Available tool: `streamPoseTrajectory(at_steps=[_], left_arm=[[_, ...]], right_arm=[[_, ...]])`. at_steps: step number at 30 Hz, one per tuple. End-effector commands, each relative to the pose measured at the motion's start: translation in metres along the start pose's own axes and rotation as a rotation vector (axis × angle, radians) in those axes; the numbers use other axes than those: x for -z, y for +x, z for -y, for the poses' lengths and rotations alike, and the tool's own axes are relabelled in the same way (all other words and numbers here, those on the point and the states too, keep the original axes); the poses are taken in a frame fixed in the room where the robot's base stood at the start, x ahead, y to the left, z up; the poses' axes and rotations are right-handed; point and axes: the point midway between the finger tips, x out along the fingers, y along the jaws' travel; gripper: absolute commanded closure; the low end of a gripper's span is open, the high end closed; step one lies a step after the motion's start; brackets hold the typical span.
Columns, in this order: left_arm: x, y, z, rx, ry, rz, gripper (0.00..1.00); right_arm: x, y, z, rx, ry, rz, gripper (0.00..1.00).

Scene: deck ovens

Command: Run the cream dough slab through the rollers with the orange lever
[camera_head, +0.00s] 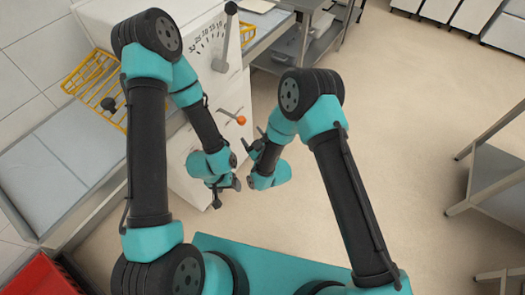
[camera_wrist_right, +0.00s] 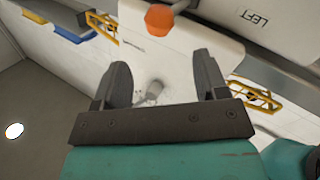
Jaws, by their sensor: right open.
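The lever's orange knob (camera_head: 241,120) sticks out on a thin rod from the front of the white sheeter (camera_head: 208,85). The orange knob also shows at the top of the right wrist view (camera_wrist_right: 158,20), beyond my fingertips. My right gripper (camera_head: 256,140) is open and empty, just below and right of the knob and apart from it; its spread fingers fill the middle of the right wrist view (camera_wrist_right: 162,85). My left gripper (camera_head: 226,194) hangs lower, in front of the machine, its fingers apparently apart and empty. A pale cream piece (camera_head: 257,5) lies at the top edge, possibly the dough slab, partly cut off.
A grey handle (camera_head: 227,40) stands over a printed number scale on the machine. A yellow wire guard (camera_head: 95,82) covers the left side, with a grey bed (camera_head: 60,160) beyond. A red crate (camera_head: 42,277) sits bottom left. Metal tables stand right; the floor between is clear.

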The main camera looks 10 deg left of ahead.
Motion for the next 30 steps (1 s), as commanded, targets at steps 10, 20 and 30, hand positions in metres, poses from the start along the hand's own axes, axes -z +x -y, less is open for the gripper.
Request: streamPoseTrajectory(at_steps=[10,20,30], left_arm=[[0.0,0.0,0.0,0.0,0.0,0.0,0.31],[0.0,0.0,0.0,0.0,0.0,0.0,0.31],[0.0,0.0,0.0,0.0,0.0,0.0,0.31]], right_arm=[[-0.001,-0.062,0.0,0.001,0.001,0.003,0.33],[0.0,-0.077,0.0,0.0,0.0,0.001,0.33],[0.0,-0.077,0.0,0.0,0.001,0.002,0.33]])
